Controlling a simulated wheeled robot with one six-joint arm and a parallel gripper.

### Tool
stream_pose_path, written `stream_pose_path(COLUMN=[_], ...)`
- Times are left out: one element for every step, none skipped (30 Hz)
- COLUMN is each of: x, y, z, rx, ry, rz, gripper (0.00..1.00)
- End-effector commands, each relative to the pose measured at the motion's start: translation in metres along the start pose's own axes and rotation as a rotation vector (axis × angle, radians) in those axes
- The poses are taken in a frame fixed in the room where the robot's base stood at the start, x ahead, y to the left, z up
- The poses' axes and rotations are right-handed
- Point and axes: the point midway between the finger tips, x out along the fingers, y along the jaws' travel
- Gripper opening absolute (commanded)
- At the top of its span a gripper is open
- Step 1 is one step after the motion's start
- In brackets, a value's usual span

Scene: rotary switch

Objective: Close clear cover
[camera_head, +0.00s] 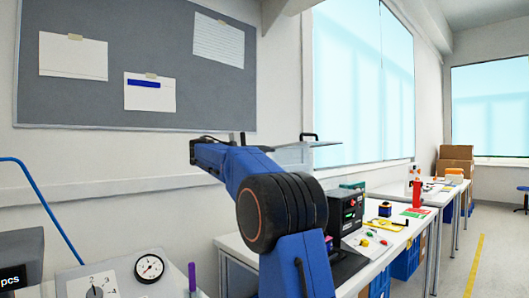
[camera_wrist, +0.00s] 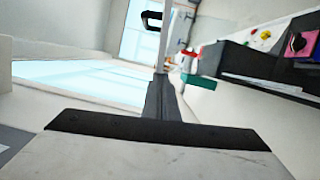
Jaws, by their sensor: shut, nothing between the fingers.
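The clear cover (camera_head: 291,155) is a see-through panel in the head view, standing raised just behind my blue arm. It has a thin flat top edge and a black handle (camera_head: 308,137). In the wrist view the black handle (camera_wrist: 152,18) shows at the top, beside a pale upright strip that looks like the cover's edge. My gripper (camera_wrist: 162,82) is shut and empty, its dark fingers pointing toward that strip. I cannot tell whether they touch. In the head view the fingers are not clearly visible. What lies under the cover is hidden by my arm.
A rotary switch (camera_head: 95,291) and a round gauge (camera_head: 149,267) sit on a grey panel at lower left. A black device (camera_head: 346,211) and small coloured parts stand on the bench right of my arm. The wall board (camera_head: 130,65) is behind.

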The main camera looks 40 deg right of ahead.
Motion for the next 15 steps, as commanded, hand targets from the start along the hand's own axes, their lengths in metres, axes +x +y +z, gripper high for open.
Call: stream_pose_path(x=[0.002,0.003,0.005,0.006,0.007,0.009,0.010,0.012,0.014,0.016,0.017,0.020,0.021,0.023,0.025], y=[0.001,0.001,0.002,0.003,0.002,0.002,0.002,0.001,0.000,-0.001,-0.003,-0.005,-0.007,-0.008,-0.012], z=[0.008,0.012,0.018,0.024,0.029,0.037,0.043,0.049,0.058,0.064,0.071,0.080,0.086,0.093,0.101], rx=[0.024,0.041,0.067,0.088,0.110,0.141,0.166,0.191,0.227,0.255,0.282,0.319,0.347,0.375,0.411], ry=[-0.001,-0.001,-0.001,-0.001,-0.001,-0.001,-0.001,-0.001,-0.001,-0.002,-0.002,-0.003,-0.003,-0.002,-0.002], rz=[-0.006,-0.011,-0.017,-0.022,-0.027,-0.035,-0.042,-0.049,-0.057,-0.064,-0.071,-0.081,-0.087,-0.094,-0.104], gripper=[0.00,0.00,0.00,0.00,0.00,0.00,0.00,0.00,0.00,0.00,0.00,0.00,0.00,0.00,0.00])
